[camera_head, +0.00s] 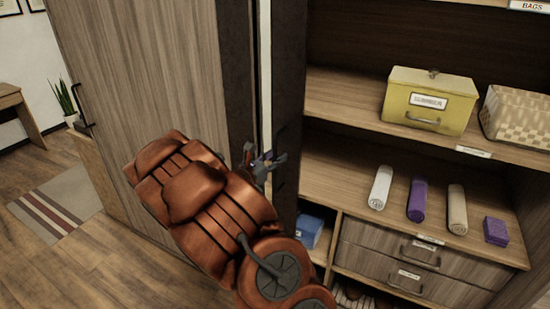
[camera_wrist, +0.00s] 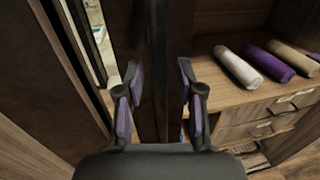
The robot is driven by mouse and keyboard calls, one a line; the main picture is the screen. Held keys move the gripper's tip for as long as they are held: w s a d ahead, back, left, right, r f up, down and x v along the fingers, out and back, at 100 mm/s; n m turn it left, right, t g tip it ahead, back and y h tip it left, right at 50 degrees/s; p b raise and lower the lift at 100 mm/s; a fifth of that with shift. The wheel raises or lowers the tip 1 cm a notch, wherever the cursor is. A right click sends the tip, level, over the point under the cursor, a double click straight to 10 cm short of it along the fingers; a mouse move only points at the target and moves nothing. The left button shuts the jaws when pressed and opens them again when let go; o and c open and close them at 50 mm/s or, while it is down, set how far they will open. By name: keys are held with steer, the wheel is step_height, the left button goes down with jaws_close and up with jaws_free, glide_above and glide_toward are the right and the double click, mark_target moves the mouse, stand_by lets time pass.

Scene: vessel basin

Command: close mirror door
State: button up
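A large wood-grain door (camera_head: 150,80) with a dark handle (camera_head: 82,105) stands open on the left in the head view. A dark upright panel (camera_head: 290,90) stands to its right, with a narrow pale strip between them. In the wrist view a bright strip (camera_wrist: 95,35) at upper left may be mirror glass; I cannot tell for sure. My gripper (camera_head: 262,165) is at the dark upright, partly hidden by my arm. In the wrist view my gripper (camera_wrist: 160,95) is open, its purple-padded fingers apart on either side of a dark vertical edge (camera_wrist: 155,60). Contact is unclear.
An open cabinet at right holds a yellow box (camera_head: 430,100), a checkered basket (camera_head: 517,117), several rolls and a purple box (camera_head: 496,231) above drawers (camera_head: 400,260). A blue item (camera_head: 309,231) sits in a low cubby. A rug (camera_head: 55,203) lies on open floor at left.

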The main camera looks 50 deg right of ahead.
jaws_close()
steer(key=shift+s+f, duration=0.1)
stand_by(0.5)
